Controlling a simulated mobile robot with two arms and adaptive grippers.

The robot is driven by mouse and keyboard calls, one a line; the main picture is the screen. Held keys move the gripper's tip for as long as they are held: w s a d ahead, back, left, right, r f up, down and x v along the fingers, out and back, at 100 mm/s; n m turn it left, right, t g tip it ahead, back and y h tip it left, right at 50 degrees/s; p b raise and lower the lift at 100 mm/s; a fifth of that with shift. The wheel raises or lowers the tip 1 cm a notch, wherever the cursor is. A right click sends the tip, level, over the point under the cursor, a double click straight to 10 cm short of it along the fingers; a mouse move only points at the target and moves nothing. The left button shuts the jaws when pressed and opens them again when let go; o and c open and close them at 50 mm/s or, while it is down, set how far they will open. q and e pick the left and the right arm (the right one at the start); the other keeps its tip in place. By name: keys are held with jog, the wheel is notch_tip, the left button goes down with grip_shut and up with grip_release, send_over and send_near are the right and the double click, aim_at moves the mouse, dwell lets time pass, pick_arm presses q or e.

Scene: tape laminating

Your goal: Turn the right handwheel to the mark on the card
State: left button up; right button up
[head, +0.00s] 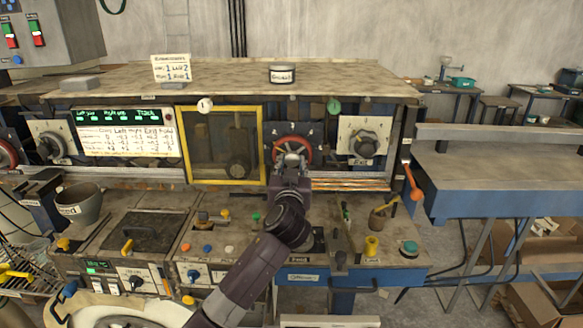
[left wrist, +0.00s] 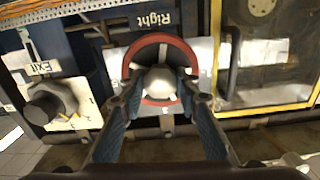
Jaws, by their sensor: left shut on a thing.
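The right handwheel (head: 306,146) is a red ring with a pale hub on a dark plate in the middle of the machine's face. In the left wrist view the red ring (left wrist: 184,52) shows under an upside-down label "Right". My left gripper (head: 291,160) is in front of this wheel. In the left wrist view my left gripper (left wrist: 162,96) has a finger on each side of the pale hub, shut on the wheel. The gripper covers the wheel's lower part. A white card (head: 171,68) stands on the machine's top; its small writing is only partly readable. My right gripper is out of view.
Left of the wheel is a yellow-framed window (head: 224,112); right is a dark knob (head: 364,146) on a pale dial plate, labelled "Exit" in the wrist view. A green-lit display (head: 124,130) is at left. Several buttons and a cup (head: 80,204) occupy the front ledge.

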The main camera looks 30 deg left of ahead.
pick_arm(q)
jog(key=n+b, duration=0.3)
jog(key=shift+d+f, duration=0.1)
jog(key=shift+f, duration=0.2)
jog(key=shift+r+n+b, duration=0.25)
jog(key=shift+n+b, duration=0.3)
jog(key=shift+n, duration=0.05)
jog(key=shift+r, duration=0.1)
jog(key=o, duration=1.1)
jog(key=shift+o, duration=0.2)
jog(key=v, duration=1.2)
